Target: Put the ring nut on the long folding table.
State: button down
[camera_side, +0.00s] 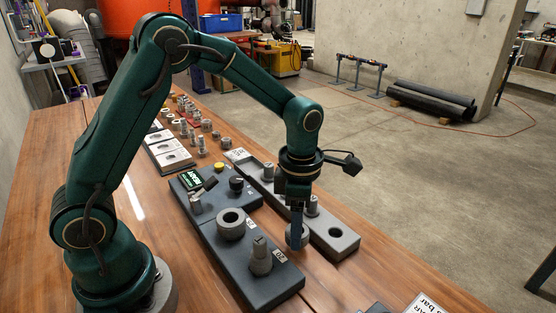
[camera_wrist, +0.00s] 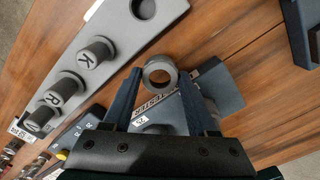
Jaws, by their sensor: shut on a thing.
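The ring nut is a grey metal ring, seen in the wrist view (camera_wrist: 149,77) between the two fingertips of my gripper (camera_wrist: 160,75). In the side view the ring nut (camera_side: 304,237) is partly hidden behind a finger of my gripper (camera_side: 296,240). My gripper is shut on it and points down beside the long grey rack. Whether the ring nut touches the surface below cannot be told. The long table (camera_side: 205,285) has a brown wooden top and runs under my arm and the fixtures.
A grey rack (camera_side: 347,243) with several pegs and an open hole lies right of my gripper. A dark tester block (camera_side: 230,262) to the left carries a larger ring (camera_side: 232,223) and a stepped plug (camera_side: 260,257). Small parts stand farther back. Bare wood shows near the front.

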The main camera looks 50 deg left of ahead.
jog(key=shift+f, duration=1.15)
jog(key=shift+c, duration=2.3)
grip_release()
jog(key=shift+f, duration=0.15)
notch_tip(320, 180, up, 12)
jog(key=s+a+r+m+t, duration=0.1)
jog(key=s+m+t, duration=0.1)
jog(key=s+m, duration=0.5)
jog(key=s+a+r+m+t, duration=0.1)
jog(key=s+m, duration=0.5)
jog(key=m, duration=1.4)
jog(key=shift+s+r+t, duration=0.35)
jog(key=shift+r+t, duration=0.1)
jog(key=shift+t, duration=0.85)
